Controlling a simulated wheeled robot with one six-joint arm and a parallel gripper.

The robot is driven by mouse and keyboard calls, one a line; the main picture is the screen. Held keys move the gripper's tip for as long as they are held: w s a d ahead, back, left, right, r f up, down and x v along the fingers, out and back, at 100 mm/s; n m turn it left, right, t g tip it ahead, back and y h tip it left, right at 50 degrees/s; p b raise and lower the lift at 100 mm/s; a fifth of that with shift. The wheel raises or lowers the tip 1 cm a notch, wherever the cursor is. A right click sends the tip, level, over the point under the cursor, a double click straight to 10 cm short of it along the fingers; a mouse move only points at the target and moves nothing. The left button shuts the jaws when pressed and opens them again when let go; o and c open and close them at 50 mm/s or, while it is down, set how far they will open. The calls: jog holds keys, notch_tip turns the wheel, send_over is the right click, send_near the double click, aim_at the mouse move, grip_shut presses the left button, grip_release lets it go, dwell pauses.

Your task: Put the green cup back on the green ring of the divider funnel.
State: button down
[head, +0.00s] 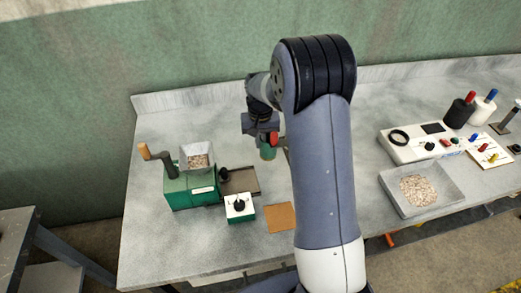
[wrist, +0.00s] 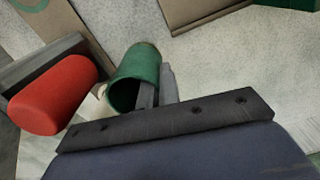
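The green cup (head: 268,152) is below my gripper (head: 265,137) near the back of the table, partly covered by it. In the wrist view the green cup (wrist: 138,68) lies tilted, its open mouth toward me. My gripper's grey fingers (wrist: 155,93) are close together at its rim, one in front of the mouth and one along the outside, seemingly pinching the wall. A green curved line (wrist: 28,4) shows at the top left corner; I cannot tell if it is the funnel's ring. The divider funnel is not clearly visible in the head view.
A red cylinder (wrist: 52,95) is close left of the cup. A green crank mill (head: 190,190), a brown tray (head: 243,181) and a small green box (head: 240,216) stand left. A brown square (head: 280,218) lies in front. A grain tray (head: 449,199) and white instrument (head: 405,151) stand right.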

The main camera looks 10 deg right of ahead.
notch_tip(320, 180, up, 23)
jog(key=b, duration=0.1)
jog(key=shift+b, duration=0.35)
